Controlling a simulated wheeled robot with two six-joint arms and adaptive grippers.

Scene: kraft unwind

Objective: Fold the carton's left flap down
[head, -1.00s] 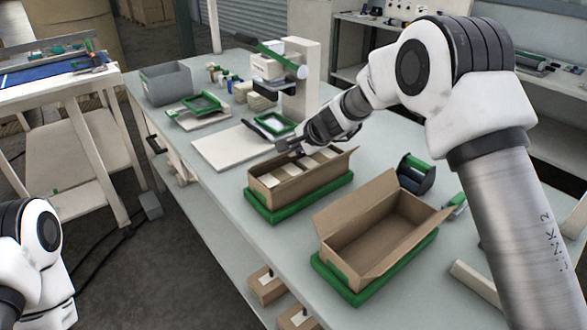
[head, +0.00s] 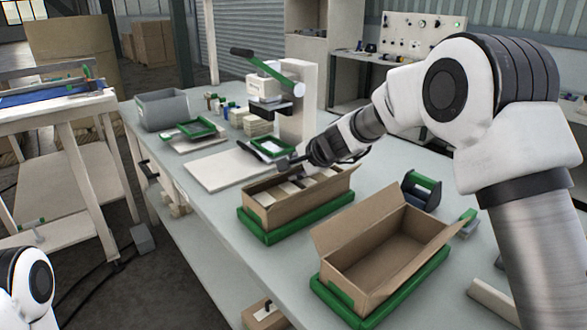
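A brown carton (head: 268,221) with pale blocks inside sits on a green tray (head: 282,233) on the workbench. A second brown carton (head: 358,285), open and empty, sits on another green tray (head: 431,268) nearer to me. Its flap at the left end (head: 357,216) stands up and leans outward. My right gripper (head: 290,161) is at the far rim of the filled carton, above its blocks. Its fingers are small and dark, and I cannot tell whether they are open or shut. My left gripper is out of view; only part of my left arm shows at the lower left.
A press with a green lever (head: 268,62) stands behind the filled carton. A white board (head: 213,170), a grey bin (head: 161,109) and a dark green-handled holder (head: 421,190) are on the bench (head: 235,259). A side table (head: 103,187) stands at the left.

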